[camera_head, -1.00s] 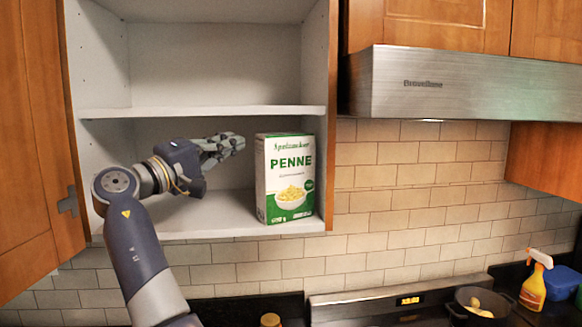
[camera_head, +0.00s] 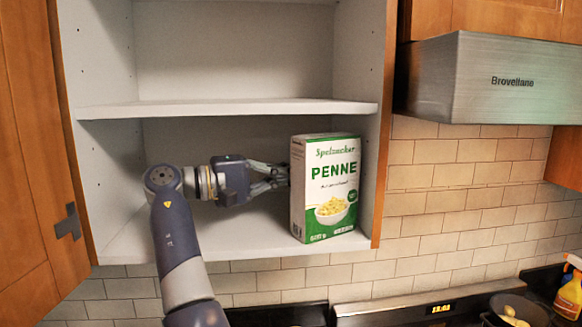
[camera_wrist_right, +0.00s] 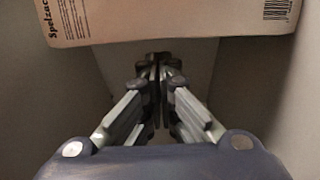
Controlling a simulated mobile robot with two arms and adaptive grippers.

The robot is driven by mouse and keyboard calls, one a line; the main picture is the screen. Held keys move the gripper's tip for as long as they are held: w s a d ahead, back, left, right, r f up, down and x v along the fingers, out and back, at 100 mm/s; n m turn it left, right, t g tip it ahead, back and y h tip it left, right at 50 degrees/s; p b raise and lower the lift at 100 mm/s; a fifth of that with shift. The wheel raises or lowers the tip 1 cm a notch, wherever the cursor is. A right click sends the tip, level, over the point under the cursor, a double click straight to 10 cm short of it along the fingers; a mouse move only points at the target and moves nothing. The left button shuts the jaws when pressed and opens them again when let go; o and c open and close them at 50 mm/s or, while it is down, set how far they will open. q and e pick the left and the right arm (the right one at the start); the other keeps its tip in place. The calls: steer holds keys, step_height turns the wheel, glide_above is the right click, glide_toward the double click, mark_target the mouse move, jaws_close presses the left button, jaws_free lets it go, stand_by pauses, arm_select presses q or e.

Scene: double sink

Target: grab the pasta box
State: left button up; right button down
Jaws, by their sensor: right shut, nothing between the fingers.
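The pasta box (camera_head: 331,190) is white and green, marked PENNE, and stands upright on the lower shelf near the cabinet's right wall. Its narrow side (camera_wrist_right: 170,18) fills the top of the right wrist view, with a barcode at its right. My right gripper (camera_head: 285,174) is inside the lower compartment, at the left side of the box. Its fingertips (camera_wrist_right: 158,62) are together with nothing between them and point toward the box; I cannot tell whether they touch it. My left gripper is not in view.
The upper shelf (camera_head: 230,108) spans the cabinet above my right gripper. The lower shelf (camera_head: 235,238) is clear left of the box. An open wooden door (camera_head: 30,160) is at left and a steel range hood (camera_head: 500,85) at right. A pot (camera_head: 515,309) stands below at right.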

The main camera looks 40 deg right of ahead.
steer(key=p+x, duration=0.3)
steer(key=x, duration=0.5)
steer(key=shift+p, duration=0.3)
steer(key=shift+s, duration=0.15)
